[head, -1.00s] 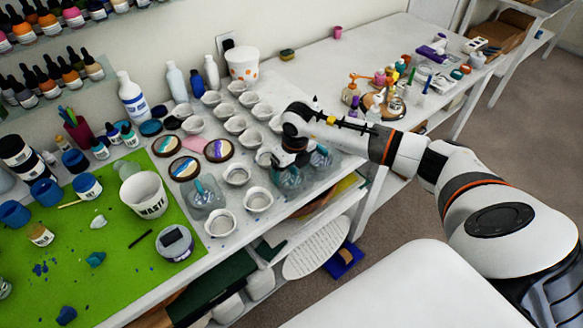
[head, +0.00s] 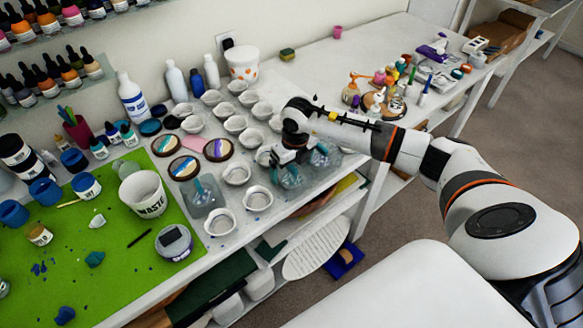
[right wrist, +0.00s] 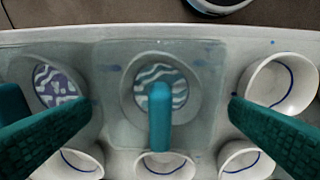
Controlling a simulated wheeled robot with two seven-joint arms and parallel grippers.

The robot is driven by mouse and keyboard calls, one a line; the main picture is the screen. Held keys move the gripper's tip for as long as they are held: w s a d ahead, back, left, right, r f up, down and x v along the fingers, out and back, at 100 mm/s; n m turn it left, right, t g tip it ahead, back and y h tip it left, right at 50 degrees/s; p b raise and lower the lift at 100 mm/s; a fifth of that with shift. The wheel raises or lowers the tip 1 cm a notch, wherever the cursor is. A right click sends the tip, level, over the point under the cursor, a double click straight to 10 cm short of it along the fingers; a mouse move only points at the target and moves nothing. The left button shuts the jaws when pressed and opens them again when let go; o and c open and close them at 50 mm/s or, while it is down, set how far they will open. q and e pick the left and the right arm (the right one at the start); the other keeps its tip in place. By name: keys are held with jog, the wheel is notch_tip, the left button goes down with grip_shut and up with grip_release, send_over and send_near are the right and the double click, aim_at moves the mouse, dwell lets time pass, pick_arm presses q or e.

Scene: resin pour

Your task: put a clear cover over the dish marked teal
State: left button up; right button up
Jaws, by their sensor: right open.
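My right gripper (head: 290,162) is open over a clear cover (head: 287,182) near the table's front edge. In the right wrist view its teal fingers (right wrist: 160,115) stand apart on both sides of that cover's teal handle, with gaps. The square clear cover (right wrist: 112,125) sits around a dish (right wrist: 178,74) with a teal and white wavy pattern. Beside it in that view is a dish with a purple and white pattern (right wrist: 60,86), seemingly under another clear cover. That cover (head: 327,157) also shows in the head view. My left gripper is out of view.
A third clear cover with a teal handle (head: 203,197) stands near the green mat (head: 115,262). Several white dishes (head: 258,198) stand close around the gripper. A white WASTE cup (head: 143,194) is on the mat. The table beyond the dishes has bare room (head: 320,75).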

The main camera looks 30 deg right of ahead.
notch_tip(320, 180, up, 11)
jog(key=s+b, duration=0.1)
jog(key=b, duration=0.1)
jog(key=shift+s, duration=0.2)
jog(key=shift+f, duration=0.1)
